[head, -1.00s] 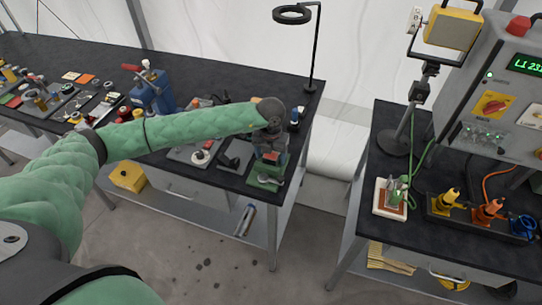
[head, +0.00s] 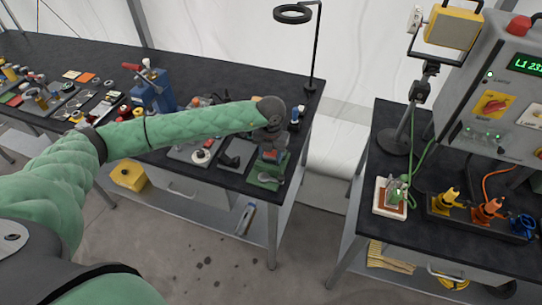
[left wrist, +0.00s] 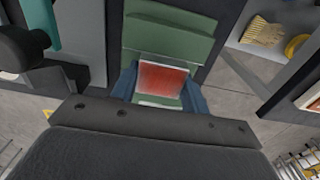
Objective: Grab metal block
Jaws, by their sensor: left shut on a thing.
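A block with a red top face (left wrist: 163,81) and pale metal-like edges is between the fingers of my left gripper (left wrist: 160,88) in the left wrist view. The gripper is shut on it. In the head view the red face (head: 270,155) shows small under my left gripper (head: 270,150), over the right front end of the long black workbench. A green tray or plate (left wrist: 165,42) lies beneath and beyond the block. I cannot tell whether the block touches it. My right gripper is not in view.
The long workbench (head: 215,75) holds several tools and trays, a blue vise (head: 152,92) and a ring lamp (head: 292,14). A second table (head: 440,240) with a control box (head: 495,90) stands at the right, across a gap.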

